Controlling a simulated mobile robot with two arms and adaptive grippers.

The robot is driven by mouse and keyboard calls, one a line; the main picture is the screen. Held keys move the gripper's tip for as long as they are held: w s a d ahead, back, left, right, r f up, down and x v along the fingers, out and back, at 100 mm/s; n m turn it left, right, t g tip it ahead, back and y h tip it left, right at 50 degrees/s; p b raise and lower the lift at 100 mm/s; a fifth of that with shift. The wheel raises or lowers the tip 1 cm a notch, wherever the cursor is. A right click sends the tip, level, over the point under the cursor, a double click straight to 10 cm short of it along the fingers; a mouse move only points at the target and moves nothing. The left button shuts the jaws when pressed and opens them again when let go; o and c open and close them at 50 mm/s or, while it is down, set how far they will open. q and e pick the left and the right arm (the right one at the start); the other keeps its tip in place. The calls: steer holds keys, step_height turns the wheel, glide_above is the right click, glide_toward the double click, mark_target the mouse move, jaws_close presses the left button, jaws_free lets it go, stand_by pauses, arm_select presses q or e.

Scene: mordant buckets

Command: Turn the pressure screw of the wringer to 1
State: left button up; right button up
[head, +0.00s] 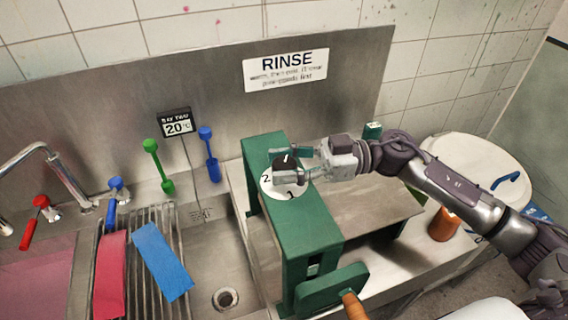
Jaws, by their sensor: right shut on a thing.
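The green wringer (306,230) stands on the bench right of the sink. On its top is a white dial plate (270,190) with the numbers 2 and 1 readable; the rest of the plate is hidden by my gripper. The black pressure screw knob (286,161) rises from the middle of the dial and has a white mark on its top. My right gripper (288,167) comes in from the right and is shut on the knob. I cannot tell exactly which number the white mark points to. My left gripper is out of view.
The wringer's crank with an orange handle (354,306) is at the front. A sink with a drain (226,298) lies left, with red cloth (110,274) and blue cloth (162,261) on a rack. An orange container (443,224) and white lidded bucket (478,169) are right.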

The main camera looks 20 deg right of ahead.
mark_target(284, 162)
steer(key=n+g, duration=0.2)
steer(key=g, duration=0.1)
steer(key=shift+w+r, duration=0.1)
steer(key=shift+w, duration=0.05)
steer(key=n+g, duration=0.2)
steer(key=g, duration=0.2)
steer(key=shift+n+b, duration=0.4)
steer(key=n+g+h+b, duration=0.1)
steer(key=n+g+h, duration=0.1)
steer(key=g, duration=0.1)
steer(key=n+g+h+b, duration=0.1)
steer(key=n+g+h, duration=0.1)
steer(key=n+g, duration=0.1)
steer(key=shift+g+b, duration=0.4)
steer(key=shift+g, duration=0.4)
steer(key=o, duration=1.2)
steer(key=shift+c, duration=0.2)
step_height(284, 162, up, 10)
steer(key=shift+f, duration=0.15)
